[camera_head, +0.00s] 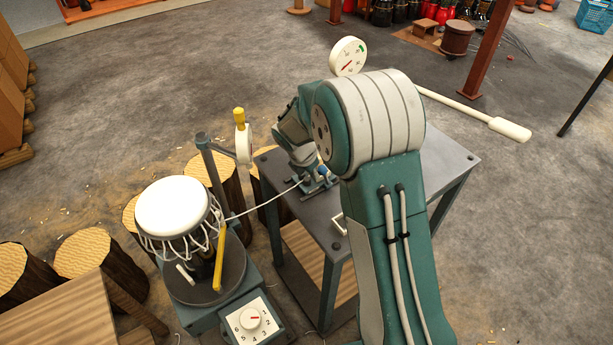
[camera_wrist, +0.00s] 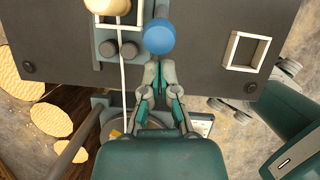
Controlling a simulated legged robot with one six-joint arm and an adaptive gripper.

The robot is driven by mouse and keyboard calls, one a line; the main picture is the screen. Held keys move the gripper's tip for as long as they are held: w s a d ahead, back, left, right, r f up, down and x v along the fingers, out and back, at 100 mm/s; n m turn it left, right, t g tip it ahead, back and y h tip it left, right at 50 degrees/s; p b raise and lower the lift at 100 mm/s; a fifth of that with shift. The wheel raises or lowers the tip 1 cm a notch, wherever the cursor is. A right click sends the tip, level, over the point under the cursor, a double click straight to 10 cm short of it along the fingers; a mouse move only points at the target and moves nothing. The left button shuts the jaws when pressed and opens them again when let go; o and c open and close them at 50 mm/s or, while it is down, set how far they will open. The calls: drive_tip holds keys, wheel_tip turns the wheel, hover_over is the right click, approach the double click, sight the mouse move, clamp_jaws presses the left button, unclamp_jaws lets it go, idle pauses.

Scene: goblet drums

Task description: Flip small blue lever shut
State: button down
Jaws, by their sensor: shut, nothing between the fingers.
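The small blue lever shows as a round blue knob (camera_wrist: 160,36) in the wrist view, just beyond my fingertips. Its stem is mostly hidden under the knob. In the head view the blue knob (camera_head: 322,171) stands over a small clamp-like fitting on the grey bench (camera_head: 440,160). My gripper (camera_wrist: 159,62) is shut and empty, its fingertips close to the near side of the knob. I cannot tell whether they touch it. In the head view my arm partly covers the bench, and the fingertips are hard to make out.
A white cord (camera_wrist: 123,75) passes grey rollers (camera_wrist: 108,48) left of the knob and runs to a white-headed drum (camera_head: 172,205). A square white frame (camera_wrist: 247,50) lies to the right. A round gauge (camera_head: 348,56) and long white-handled lever (camera_head: 510,128) stand at the bench's far side.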

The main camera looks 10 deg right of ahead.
idle(0.4)
drive_tip(key=shift+w+d+r+y, duration=0.1)
drive_tip(key=shift+d+r+y, duration=0.1)
drive_tip(key=shift+y, duration=0.1)
drive_tip(key=shift+w+d+r+y, duration=0.15)
drive_tip(key=shift+d+y, duration=0.2)
drive_tip(key=shift+y, duration=0.05)
drive_tip(key=shift+w+d+r+g+y, duration=0.2)
drive_tip(key=shift+d+g+y, duration=0.2)
drive_tip(key=shift+y, duration=0.1)
drive_tip(key=shift+w+d+r+g+y, duration=0.15)
drive_tip(key=shift+w+d+g+y, duration=0.1)
drive_tip(key=shift+d+y, duration=0.35)
drive_tip(key=shift+w+d+r+g+y, duration=0.15)
drive_tip(key=shift+w+d+g+y, duration=0.1)
drive_tip(key=shift+d+y, duration=0.35)
drive_tip(key=shift+w+d, duration=0.2)
drive_tip(key=shift+d, duration=0.3)
drive_tip(key=shift+w+d, duration=0.15)
drive_tip(key=shift+d, duration=0.35)
